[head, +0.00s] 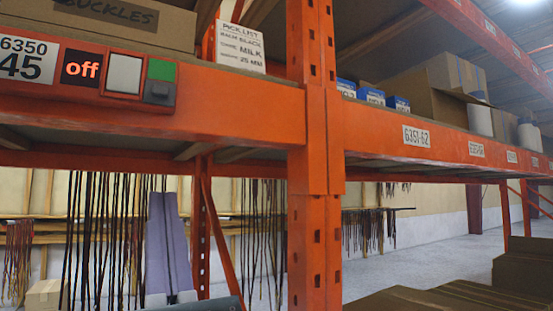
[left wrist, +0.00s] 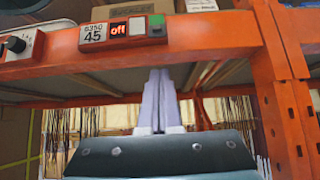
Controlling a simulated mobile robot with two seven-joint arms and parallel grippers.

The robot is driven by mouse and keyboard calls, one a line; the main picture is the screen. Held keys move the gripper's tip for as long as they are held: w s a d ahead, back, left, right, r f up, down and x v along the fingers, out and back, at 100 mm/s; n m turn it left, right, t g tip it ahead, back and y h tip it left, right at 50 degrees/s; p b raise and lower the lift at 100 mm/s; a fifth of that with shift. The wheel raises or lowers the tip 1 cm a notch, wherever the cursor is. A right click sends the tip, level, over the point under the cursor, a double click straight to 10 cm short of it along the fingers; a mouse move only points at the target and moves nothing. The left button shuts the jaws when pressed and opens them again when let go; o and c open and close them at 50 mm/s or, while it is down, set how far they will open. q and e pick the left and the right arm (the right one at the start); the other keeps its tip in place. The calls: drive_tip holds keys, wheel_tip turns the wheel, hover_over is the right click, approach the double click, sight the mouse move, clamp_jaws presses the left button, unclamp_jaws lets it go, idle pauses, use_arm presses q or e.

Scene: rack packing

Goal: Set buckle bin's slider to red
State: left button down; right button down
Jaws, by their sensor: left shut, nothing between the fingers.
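The buckle bin is a cardboard box (head: 110,22) marked BUCKLES on the shelf at the top left of the head view. On the orange beam below it are a 6350 45 label (head: 28,60), a display reading "off" in red (head: 82,68), a pale blank panel (head: 124,74) and a small slider (head: 160,90). The slider shows green above and a dark grey knob at its lower part; no red shows on it. The slider also appears in the left wrist view (left wrist: 156,25). My left gripper (head: 169,197), with lavender fingers pointing up, is shut and empty below the beam, apart from the slider.
A pick list card (head: 240,45) stands right of the bin. An orange upright post (head: 315,150) is to the right. Dark straps (head: 100,230) hang behind the gripper. In the left wrist view, a dial panel (left wrist: 18,45) sits on the beam at far left.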

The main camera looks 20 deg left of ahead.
use_arm(q)
drive_tip(key=shift+a, duration=0.1)
drive_tip(key=p, duration=0.4)
approach(160, 100)
drive_tip(key=w+a, duration=0.3)
wheel_tip(160, 100, up, 3)
drive_tip(key=shift+a+r+p, duration=0.1)
drive_tip(key=shift+a+p, duration=0.1)
drive_tip(key=shift+p, duration=0.4)
drive_tip(key=shift+r, duration=0.6)
wheel_tip(160, 100, up, 4)
drive_tip(key=p, duration=0.2)
drive_tip(key=shift+p, duration=0.4)
drive_tip(key=shift+s+f, duration=0.1)
